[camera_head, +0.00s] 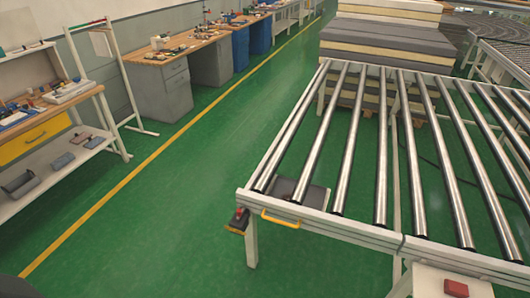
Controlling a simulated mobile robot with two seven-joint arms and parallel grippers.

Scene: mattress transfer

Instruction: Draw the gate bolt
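A roller conveyor table (330,219) with a pale frame and shiny metal rollers fills the right half of the head view. A yellow handle (281,219) is on its near rail, close to the left corner. A small black and red part with a yellow edge (238,220) sits at that corner. I cannot tell whether either of these is the gate bolt, and no gate is clearly recognisable. Neither of my grippers is in view.
Stacked mattresses (385,42) stand behind the conveyor. Workbenches (170,50) line the left wall. A white frame stand (115,80) stands there too. Green floor (190,190) between is clear.

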